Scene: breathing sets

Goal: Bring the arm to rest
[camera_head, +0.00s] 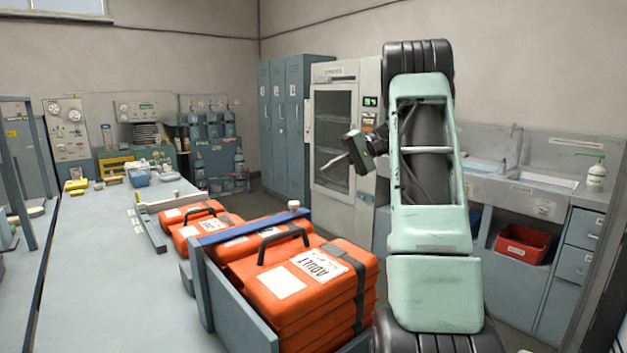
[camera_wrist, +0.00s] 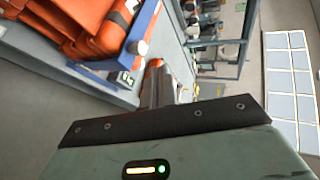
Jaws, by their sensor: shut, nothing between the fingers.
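My arm stands raised at the right of the head view, its light green links in front of the cabinet and sink. My gripper (camera_head: 337,161) sticks out to the left of the arm, in front of the glass-door cabinet. It is shut and empty, with its thin fingers held together and pointing left. In the wrist view the shut fingers (camera_wrist: 155,88) show beyond the dark gripper edge. They appear apart from the orange cases, which lie beyond them. Part of the wrist is hidden behind the arm link.
Orange cases (camera_head: 312,285) stand in a grey rack with a blue bar (camera_head: 240,229) beside the long bench (camera_head: 100,265). A glass-door cabinet (camera_head: 333,130) and lockers (camera_head: 290,120) stand behind. A sink counter with a soap bottle (camera_head: 596,175) and red bin (camera_head: 523,243) is at right.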

